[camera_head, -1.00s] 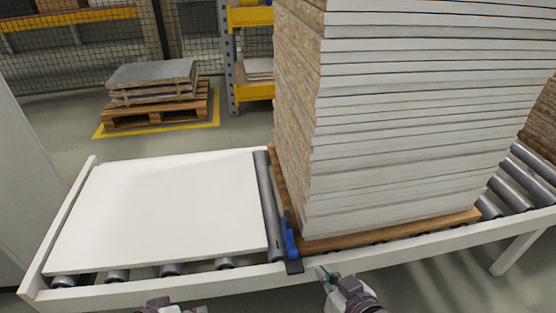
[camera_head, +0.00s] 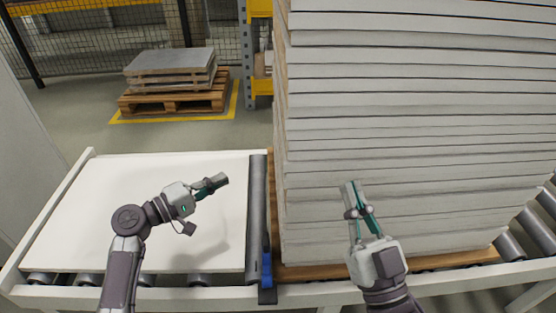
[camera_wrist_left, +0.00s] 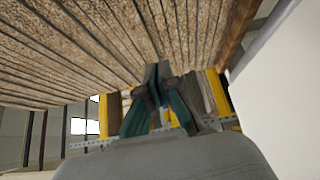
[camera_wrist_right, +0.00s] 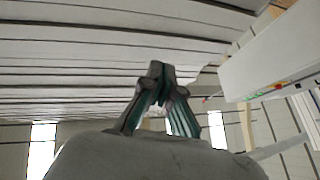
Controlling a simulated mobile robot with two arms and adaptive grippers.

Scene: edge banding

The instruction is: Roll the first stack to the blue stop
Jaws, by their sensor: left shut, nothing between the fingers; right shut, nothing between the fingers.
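The tall stack of white boards (camera_head: 400,120) stands on a wooden base board (camera_head: 440,262) on the roller conveyor, right of the blue stop (camera_head: 267,268). The stop sits at the conveyor's front rail. My left gripper (camera_head: 222,181) is shut and empty above the white panel, left of the stack. In the left wrist view its fingers (camera_wrist_left: 160,75) point towards the stack's brown chipboard side (camera_wrist_left: 90,45). My right gripper (camera_head: 350,187) is shut and empty in front of the stack's white face. The right wrist view shows its fingers (camera_wrist_right: 158,75) close to the board edges; contact is unclear.
A flat white panel (camera_head: 80,215) lies on the left conveyor section. A cross roller (camera_head: 257,200) separates it from the stack. Bare rollers (camera_head: 535,235) continue to the right. A pallet with grey boards (camera_head: 175,98) stands on the floor behind.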

